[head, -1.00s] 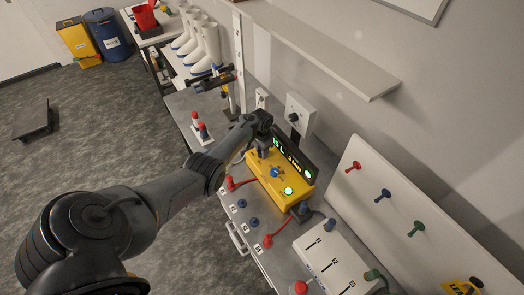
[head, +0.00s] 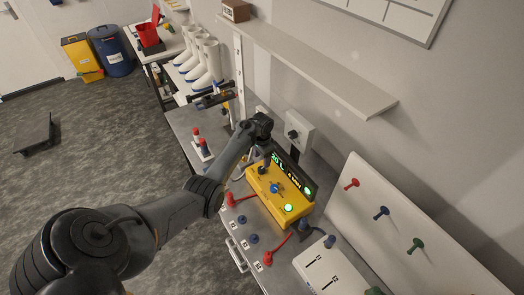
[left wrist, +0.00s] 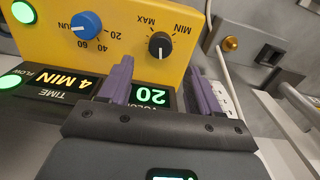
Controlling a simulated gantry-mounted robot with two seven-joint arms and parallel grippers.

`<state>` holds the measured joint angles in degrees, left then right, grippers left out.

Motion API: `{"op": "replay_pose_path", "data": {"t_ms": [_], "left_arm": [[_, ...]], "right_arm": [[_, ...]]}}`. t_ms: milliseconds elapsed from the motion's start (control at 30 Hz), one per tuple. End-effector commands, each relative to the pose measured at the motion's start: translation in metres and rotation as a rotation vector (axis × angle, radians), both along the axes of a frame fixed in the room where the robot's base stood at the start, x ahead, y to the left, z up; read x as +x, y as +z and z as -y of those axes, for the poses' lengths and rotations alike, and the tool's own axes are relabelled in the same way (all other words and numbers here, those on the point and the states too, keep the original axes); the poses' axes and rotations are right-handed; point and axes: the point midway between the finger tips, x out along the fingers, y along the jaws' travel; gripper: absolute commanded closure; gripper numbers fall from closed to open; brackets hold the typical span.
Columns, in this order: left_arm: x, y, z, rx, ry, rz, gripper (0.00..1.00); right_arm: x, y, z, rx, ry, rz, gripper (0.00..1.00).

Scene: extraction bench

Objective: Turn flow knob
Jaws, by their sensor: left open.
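The yellow control box (head: 268,200) stands on the bench with a dark display behind its top. The black knob marked MIN and MAX (left wrist: 160,45) shows upright on the box in the left wrist view. In the head view I cannot make it out clearly near the gripper. A blue knob (left wrist: 86,24) with a number scale sits beside it; it also shows in the head view (head: 277,188). My left gripper (head: 263,168) is over the box. In the left wrist view its purple fingers (left wrist: 159,68) are open, with the black knob ahead between them, apart from both. My right gripper is not in view.
The display (left wrist: 95,87) reads 4 MIN and 20. Green lit buttons (head: 288,208) sit on the box. A wall socket box (head: 299,135) and pegboard (head: 400,225) stand behind.

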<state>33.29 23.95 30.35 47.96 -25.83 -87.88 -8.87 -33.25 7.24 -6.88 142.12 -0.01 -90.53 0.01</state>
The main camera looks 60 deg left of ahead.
Motion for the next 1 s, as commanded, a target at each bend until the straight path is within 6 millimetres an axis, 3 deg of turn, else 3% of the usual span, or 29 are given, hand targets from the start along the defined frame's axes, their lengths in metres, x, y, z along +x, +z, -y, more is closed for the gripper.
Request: {"op": "replay_pose_path", "data": {"t_ms": [100,333,1000], "left_arm": [[0.000,0.018,0.000,0.001,0.000,0.002,0.37],[0.000,0.036,0.000,0.000,0.000,0.000,0.37],[-0.008,0.035,0.003,0.042,-0.003,-0.008,0.37]], "right_arm": [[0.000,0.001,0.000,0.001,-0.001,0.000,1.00],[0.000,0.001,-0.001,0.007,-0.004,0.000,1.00],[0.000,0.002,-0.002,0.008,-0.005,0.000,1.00]]}}
